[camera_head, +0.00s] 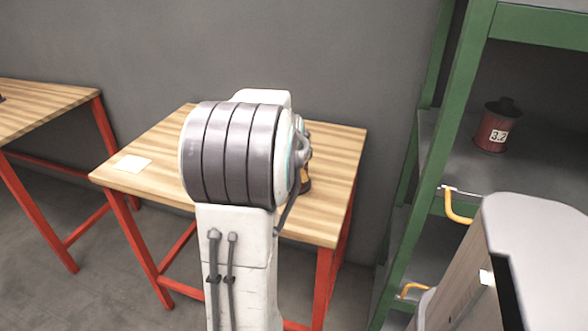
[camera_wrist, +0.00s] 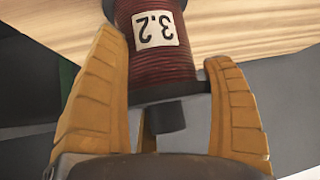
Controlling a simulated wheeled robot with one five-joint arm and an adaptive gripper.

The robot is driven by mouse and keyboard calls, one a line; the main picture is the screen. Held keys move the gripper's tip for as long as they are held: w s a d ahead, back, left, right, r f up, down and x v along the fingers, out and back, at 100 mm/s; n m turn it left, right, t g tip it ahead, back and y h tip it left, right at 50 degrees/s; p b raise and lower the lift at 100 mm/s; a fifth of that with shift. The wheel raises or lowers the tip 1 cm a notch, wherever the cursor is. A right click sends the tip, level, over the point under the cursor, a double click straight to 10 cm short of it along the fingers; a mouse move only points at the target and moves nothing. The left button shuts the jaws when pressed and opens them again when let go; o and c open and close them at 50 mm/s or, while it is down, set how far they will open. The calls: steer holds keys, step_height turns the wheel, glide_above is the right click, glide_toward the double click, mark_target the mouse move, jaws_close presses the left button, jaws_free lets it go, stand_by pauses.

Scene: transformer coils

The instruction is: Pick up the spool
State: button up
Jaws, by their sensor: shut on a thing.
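In the wrist view, a spool (camera_wrist: 160,70) with dark red windings, black ends and a white label reading 3.2 lies between the orange fingers of my gripper (camera_wrist: 166,50). My gripper is shut on the spool near its black end with the short knob. The spool's far end is cut off by the top of the frame. In the head view, my arm hides most of the gripper and the spool at the right side of the wooden table (camera_head: 325,215). I cannot tell whether the spool touches the tabletop.
Another dark red spool (camera_head: 497,128) with a white label stands on the green-framed shelf (camera_head: 450,165) at right. A white card (camera_head: 133,163) lies on the table's left part. A second wooden table (camera_head: 40,105) stands at far left. Floor shows between the tables.

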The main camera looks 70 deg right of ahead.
steer(key=shift+r, duration=0.3)
